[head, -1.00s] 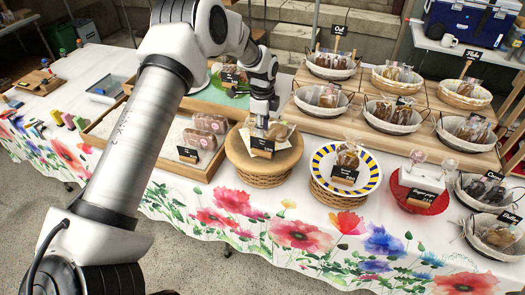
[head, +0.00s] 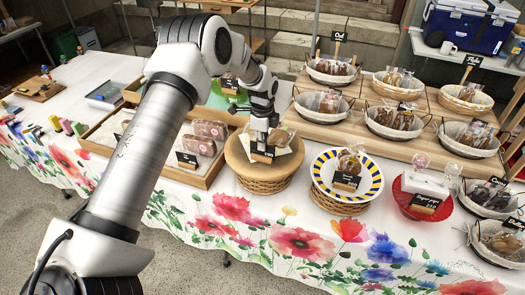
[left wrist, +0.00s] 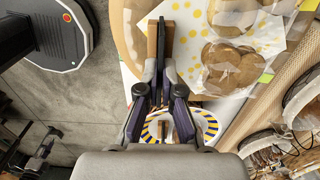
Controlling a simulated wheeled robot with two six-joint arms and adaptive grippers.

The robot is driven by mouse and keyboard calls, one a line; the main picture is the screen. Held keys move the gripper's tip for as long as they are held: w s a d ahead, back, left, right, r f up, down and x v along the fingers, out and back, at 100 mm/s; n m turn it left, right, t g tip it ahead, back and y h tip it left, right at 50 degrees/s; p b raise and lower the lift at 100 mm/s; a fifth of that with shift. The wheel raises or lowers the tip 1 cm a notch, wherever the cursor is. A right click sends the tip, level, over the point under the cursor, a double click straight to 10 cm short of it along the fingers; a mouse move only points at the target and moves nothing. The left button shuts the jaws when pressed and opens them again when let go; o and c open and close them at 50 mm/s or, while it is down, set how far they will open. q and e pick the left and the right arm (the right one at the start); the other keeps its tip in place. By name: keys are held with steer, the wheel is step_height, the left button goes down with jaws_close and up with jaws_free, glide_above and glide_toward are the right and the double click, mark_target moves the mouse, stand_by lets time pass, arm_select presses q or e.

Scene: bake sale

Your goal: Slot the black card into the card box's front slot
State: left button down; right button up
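My left gripper (head: 262,136) points down over the front of the round wooden stand (head: 240,163). In the left wrist view its fingers (left wrist: 160,76) are closed on a thin black card (left wrist: 161,48), seen almost edge-on. The black card (head: 262,147) also shows below the fingers in the head view. A small wooden block (left wrist: 152,42), which looks like the card box, is right by the card; it shows at the card's lower edge in the head view (head: 262,158). I cannot tell whether the card sits in its slot. My right gripper is not in view.
Bagged cookies (left wrist: 228,66) lie on dotted paper close beside the gripper. A blue-and-yellow striped plate (head: 374,175) and a red bowl (head: 435,212) stand to the right. A wooden tray (head: 203,180) with bagged loaves is to the left.

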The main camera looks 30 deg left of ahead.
arm_select(q)
steer(key=shift+r+p, duration=1.6)
steer(key=shift+r, duration=0.8)
